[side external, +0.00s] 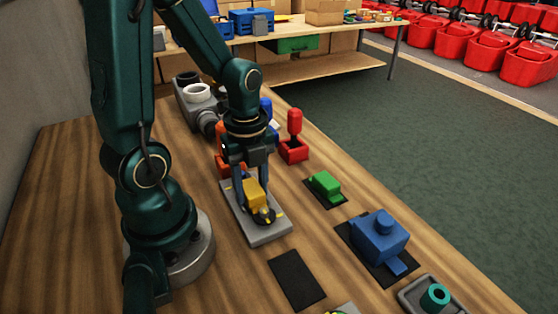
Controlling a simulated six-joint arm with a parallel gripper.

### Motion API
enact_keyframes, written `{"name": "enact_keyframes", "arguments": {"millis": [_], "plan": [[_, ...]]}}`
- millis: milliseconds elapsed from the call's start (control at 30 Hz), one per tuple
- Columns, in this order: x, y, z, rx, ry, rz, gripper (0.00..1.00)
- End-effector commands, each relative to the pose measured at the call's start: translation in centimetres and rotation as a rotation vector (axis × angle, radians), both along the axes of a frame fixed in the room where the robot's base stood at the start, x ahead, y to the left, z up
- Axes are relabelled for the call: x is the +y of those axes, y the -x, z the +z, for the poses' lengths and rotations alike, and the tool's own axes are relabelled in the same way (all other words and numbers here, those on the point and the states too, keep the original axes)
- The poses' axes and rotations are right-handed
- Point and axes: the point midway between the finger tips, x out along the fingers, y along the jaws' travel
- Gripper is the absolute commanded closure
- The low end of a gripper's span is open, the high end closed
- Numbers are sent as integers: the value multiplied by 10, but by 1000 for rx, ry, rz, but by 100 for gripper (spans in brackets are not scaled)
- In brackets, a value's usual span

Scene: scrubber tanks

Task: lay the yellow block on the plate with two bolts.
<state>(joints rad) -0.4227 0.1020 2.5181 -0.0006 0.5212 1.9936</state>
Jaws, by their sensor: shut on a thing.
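My gripper (252,190) points down over the grey plate (266,238), its two fingers on either side of the yellow block (252,193). It is shut on the block. The block is over the middle of the plate; I cannot tell whether its underside touches the plate. A dark round part (264,215) shows at the block's near end. Small yellow bits show around it, but I cannot make out the two bolts clearly.
A bare black mat (297,280) lies nearer the camera. To the right are a green block (325,184) and a blue block (379,235) on dark mats, and a grey tray (408,298) with a teal ring (435,297). Red (293,150) and orange (222,150) parts stand behind.

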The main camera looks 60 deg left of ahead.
Motion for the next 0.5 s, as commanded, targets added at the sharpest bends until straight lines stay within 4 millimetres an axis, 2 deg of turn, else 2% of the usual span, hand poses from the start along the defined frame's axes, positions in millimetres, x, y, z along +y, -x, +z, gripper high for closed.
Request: {"name": "enact_keyframes", "arguments": {"millis": [33, 267, 500], "plan": [[-1, 1, -5, 4, 1, 0, 100], [-1, 2, -5, 6, 1, -1, 100], [0, 1, 0, 3, 0, -2, 100]]}}
